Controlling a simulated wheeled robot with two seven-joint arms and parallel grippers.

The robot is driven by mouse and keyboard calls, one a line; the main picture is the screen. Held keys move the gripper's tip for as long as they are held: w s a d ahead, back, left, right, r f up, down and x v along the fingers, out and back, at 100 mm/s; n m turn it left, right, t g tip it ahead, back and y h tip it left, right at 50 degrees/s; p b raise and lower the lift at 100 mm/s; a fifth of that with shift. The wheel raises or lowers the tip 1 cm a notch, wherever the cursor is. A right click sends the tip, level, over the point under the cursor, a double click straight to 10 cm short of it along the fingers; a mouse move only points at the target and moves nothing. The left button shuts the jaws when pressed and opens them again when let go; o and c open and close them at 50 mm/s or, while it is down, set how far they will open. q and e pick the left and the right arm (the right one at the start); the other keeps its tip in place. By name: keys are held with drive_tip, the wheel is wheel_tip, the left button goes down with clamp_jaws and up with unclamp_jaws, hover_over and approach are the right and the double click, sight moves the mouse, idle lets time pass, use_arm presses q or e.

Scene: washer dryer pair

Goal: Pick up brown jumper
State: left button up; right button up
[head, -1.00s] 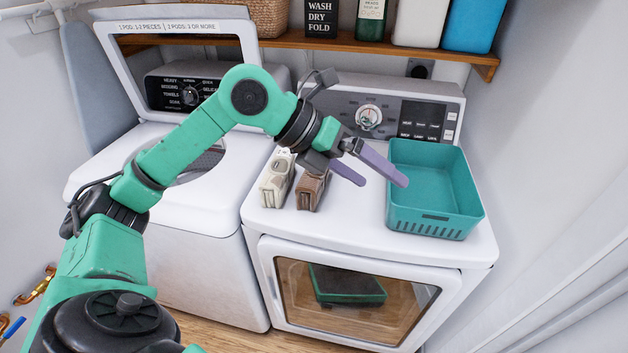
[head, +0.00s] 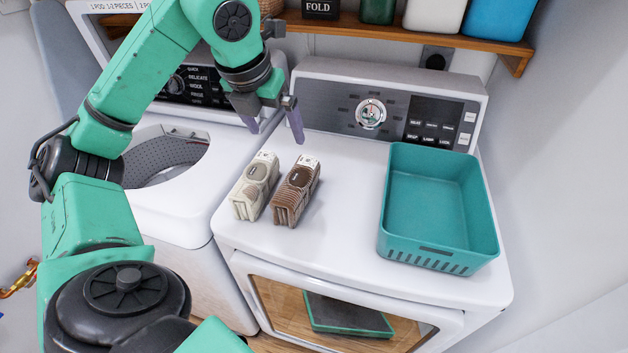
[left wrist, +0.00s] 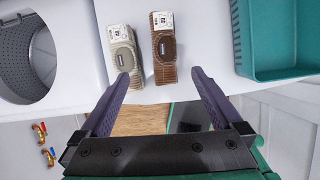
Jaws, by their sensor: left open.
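The brown jumper (head: 295,192) stands as a folded, upright bundle on top of the dryer (head: 345,225). A cream folded garment (head: 254,187) stands just to its left. My left gripper (head: 275,128) is open and empty, above and behind the two garments in the head view. The fingers touch neither garment. My right gripper is not in view.
A teal basket (head: 438,254), seemingly empty, stands on the dryer's right side. The washer (head: 185,207) with its lid raised is at left. A wooden shelf (head: 400,32) with containers runs above the dryer's control panel (head: 390,115). The dryer top between jumper and basket is clear.

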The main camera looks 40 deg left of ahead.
sight(297, 187)
use_arm(q)
wheel_tip(297, 187, down, 7)
drive_tip(key=b, duration=0.6)
drive_tip(key=shift+f, duration=0.15)
drive_tip(key=b+x, duration=0.2)
drive_tip(key=x, duration=0.4)
drive_tip(key=shift+w+f, duration=0.15)
drive_tip(key=shift+f, duration=0.15)
drive_tip(key=x, duration=0.8)
drive_tip(key=shift+w+d+r+p, duration=0.15)
drive_tip(key=shift+w+d+p, duration=0.05)
drive_tip(key=shift+w+p, duration=0.2)
drive_tip(key=shift+r, duration=0.1)
clamp_jaws()
